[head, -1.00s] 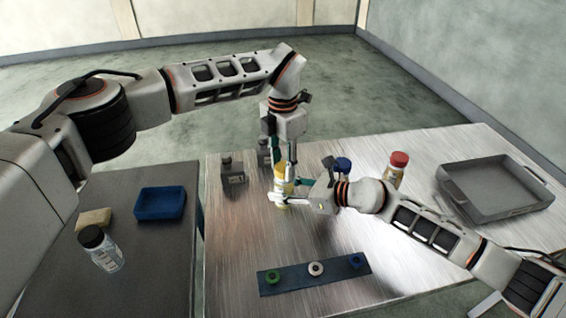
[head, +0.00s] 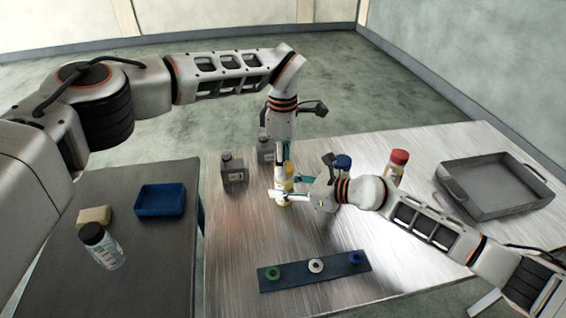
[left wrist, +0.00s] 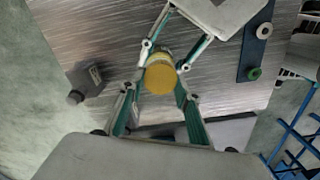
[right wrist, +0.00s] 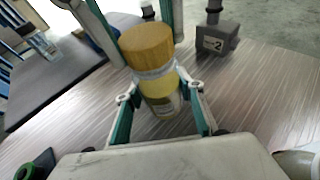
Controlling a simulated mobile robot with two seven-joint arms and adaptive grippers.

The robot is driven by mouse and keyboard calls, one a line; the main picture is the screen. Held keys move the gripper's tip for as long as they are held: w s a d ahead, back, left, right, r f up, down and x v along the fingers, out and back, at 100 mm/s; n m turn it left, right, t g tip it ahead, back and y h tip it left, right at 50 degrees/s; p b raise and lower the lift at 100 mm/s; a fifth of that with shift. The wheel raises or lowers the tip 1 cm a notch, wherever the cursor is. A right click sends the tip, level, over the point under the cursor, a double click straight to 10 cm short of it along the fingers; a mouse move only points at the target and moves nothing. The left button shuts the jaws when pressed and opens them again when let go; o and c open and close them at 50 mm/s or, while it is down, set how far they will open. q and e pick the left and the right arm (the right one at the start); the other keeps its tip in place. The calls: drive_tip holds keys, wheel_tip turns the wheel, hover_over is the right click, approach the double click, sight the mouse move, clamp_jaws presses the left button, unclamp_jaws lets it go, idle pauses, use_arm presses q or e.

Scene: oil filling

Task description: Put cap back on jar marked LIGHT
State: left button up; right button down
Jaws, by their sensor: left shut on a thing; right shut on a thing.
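A jar with a yellow body (right wrist: 160,92) stands on the metal table, its label too small to read. A yellow cap (right wrist: 147,45) sits at its top, over a pale neck band; I cannot tell how tightly. The cap also shows from above in the left wrist view (left wrist: 161,78). My left gripper (head: 285,166) points down from above, shut on the cap with a finger on either side. My right gripper (head: 279,195) comes in from the right, shut around the jar's body. The fingers hide much of the jar in the head view.
Dark canisters (head: 234,172) stand left of the jar. A blue-capped jar (head: 343,162) and a red-capped jar (head: 398,165) stand right. A ring strip (head: 335,268) lies in front, a grey tray (head: 500,207) far right. The dark side table holds a black-capped jar (head: 101,246) and blue bin (head: 160,200).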

use_arm(q)
drive_tip(key=m, duration=0.3)
drive_tip(key=shift+w+m, duration=0.1)
drive_tip(key=shift+m, duration=0.2)
drive_tip(key=m, duration=0.8)
drive_tip(key=shift+d+m, duration=0.1)
drive_tip(key=shift+m, duration=0.2)
drive_tip(key=m, duration=0.4)
drive_tip(key=shift+d, duration=0.1)
drive_tip(key=o, duration=0.7)
